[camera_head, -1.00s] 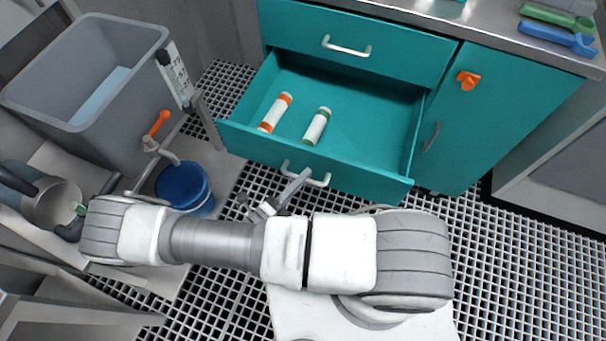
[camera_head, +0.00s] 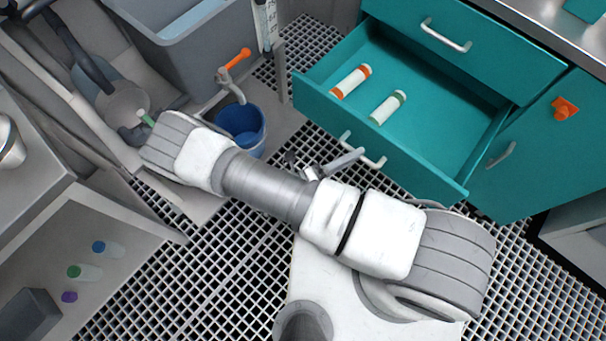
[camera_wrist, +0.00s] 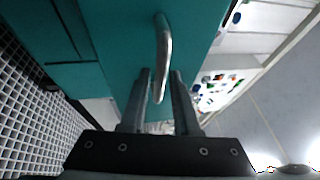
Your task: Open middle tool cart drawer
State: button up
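A teal tool cart has a pulled-out drawer (camera_head: 395,155) below a shut top drawer (camera_head: 470,50). Two white cylinders lie inside the open drawer, one with orange ends (camera_head: 351,81) and one with green ends (camera_head: 388,107). The drawer's bar handle (camera_head: 373,160) is on its front. My gripper (camera_head: 352,156) is at the left part of this handle. In the wrist view, my gripper's fingers (camera_wrist: 161,78) stand apart, with the lower part of the handle (camera_wrist: 163,50) between or just above them. Gaps show beside the bar; contact cannot be told.
A blue bucket (camera_head: 240,128) stands left of the drawer, under a grey sink (camera_head: 190,45) with an orange-handled valve (camera_head: 238,58). A teal door with an orange latch (camera_head: 563,108) is to the right. Shelves with small bottles (camera_head: 85,272) are at lower left.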

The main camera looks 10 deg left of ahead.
jog(key=v, duration=1.6)
jog(key=w+d+r+m+g+y, duration=0.2)
jog(key=w+r+m+g+y, duration=0.15)
jog(key=r+m, duration=0.45)
jog(key=w+d+r+m+g+y, duration=0.25)
jog(key=r+m+g, duration=0.25)
jog(key=r+m, duration=0.3)
jog(key=w+d+r+m+g+y, duration=0.25)
jog(key=w+r+m+g, duration=0.2)
jog(key=r+m, duration=0.35)
jog(key=s+d+r+m+t+y, duration=0.35)
jog(key=d+r+m, duration=0.25)
jog(key=r+m, duration=0.3)
jog(key=s+d+r+m+t+y, duration=0.3)
jog(key=d+r+m+t+y, duration=0.15)
jog(key=d+r+m, duration=0.35)
notch_tip(320, 180, up, 21)
jog(key=a+p, duration=0.1)
jog(key=p, duration=2)
jog(key=shift+a+m, duration=0.2)
jog(key=shift+m, duration=0.2)
